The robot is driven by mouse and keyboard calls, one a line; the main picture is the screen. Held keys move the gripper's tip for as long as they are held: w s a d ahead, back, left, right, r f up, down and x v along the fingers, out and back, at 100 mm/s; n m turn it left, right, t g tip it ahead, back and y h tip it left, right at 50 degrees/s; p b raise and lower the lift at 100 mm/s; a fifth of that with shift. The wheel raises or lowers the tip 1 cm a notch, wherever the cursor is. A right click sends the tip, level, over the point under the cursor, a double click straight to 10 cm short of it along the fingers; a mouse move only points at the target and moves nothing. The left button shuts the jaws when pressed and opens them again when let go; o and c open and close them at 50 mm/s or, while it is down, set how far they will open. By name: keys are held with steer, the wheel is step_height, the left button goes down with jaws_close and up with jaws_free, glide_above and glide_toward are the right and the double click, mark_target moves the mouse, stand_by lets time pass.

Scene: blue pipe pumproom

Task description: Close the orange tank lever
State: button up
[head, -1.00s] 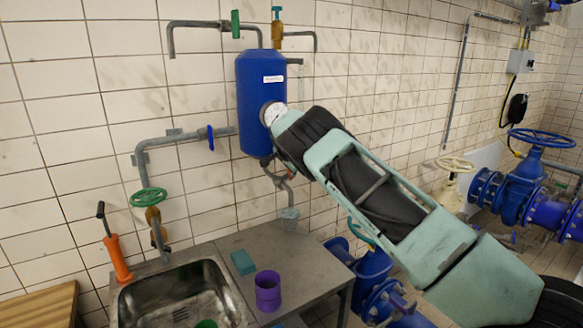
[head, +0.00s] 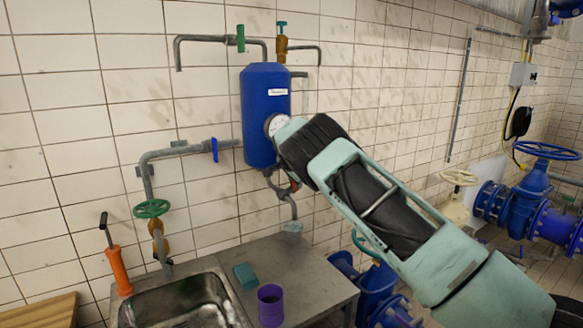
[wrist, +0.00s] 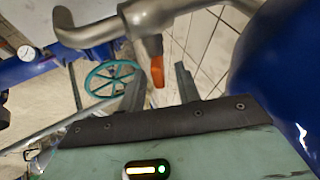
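The blue tank (head: 262,100) hangs on the tiled wall, with a dial gauge on its front and a grey pipe below. The small orange lever (head: 295,187) shows on that pipe, partly hidden by my arm. In the wrist view the orange lever (wrist: 157,72) sits on the grey pipe fitting (wrist: 150,45), between and beyond my fingertips in the picture. My gripper (wrist: 160,88) is open, with a clear gap between its two fingers. I cannot tell whether either finger touches the lever. In the head view my arm hides the fingers.
The blue tank (wrist: 288,75) fills the right of the wrist view, close to my gripper. A metal sink counter (head: 310,265) stands below, with a purple cup (head: 270,305) and a teal block (head: 245,275). Blue pipework and a large valve (head: 530,185) stand at right.

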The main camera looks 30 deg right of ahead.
steer(key=b+v, duration=0.6)
steer(key=v, duration=1)
